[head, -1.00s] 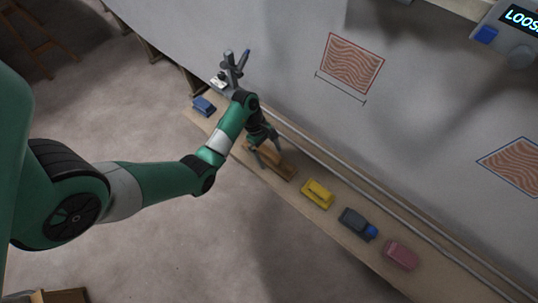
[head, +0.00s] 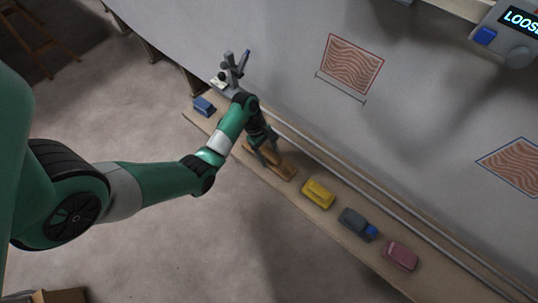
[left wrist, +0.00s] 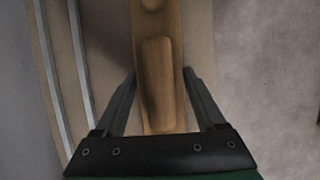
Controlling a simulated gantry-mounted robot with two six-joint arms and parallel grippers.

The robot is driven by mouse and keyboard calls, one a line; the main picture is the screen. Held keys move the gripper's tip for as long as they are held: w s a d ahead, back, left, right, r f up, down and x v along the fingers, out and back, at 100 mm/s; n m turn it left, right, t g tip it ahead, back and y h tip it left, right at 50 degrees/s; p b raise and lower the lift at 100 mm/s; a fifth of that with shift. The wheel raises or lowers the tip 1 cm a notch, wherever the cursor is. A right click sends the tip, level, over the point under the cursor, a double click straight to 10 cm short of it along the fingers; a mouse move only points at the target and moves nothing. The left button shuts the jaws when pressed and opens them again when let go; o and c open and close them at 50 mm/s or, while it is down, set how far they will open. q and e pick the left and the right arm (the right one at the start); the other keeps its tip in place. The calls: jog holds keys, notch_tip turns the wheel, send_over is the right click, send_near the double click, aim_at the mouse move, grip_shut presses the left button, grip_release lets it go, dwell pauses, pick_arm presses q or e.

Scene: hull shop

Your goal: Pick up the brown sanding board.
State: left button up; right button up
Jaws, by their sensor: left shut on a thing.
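The brown sanding board (head: 284,170) is a long wooden board with a raised grip, lying on the narrow shelf plank (head: 330,232). In the left wrist view the board (left wrist: 158,60) runs up the middle of the picture, between the two fingers. My left gripper (head: 271,160) reaches down over the board and is shut on it; its fingers (left wrist: 159,74) stand on either side of the grip. The board still appears to be at plank level. My right gripper is in neither view.
A blue block (head: 204,105) is left of the board on the plank. A yellow block (head: 318,193), a dark grey and blue one (head: 355,223) and a pink one (head: 401,255) are to the right. Rails (head: 400,209) run between plank and grey hull (head: 420,120).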

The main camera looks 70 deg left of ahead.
pick_arm(q)
grip_shut()
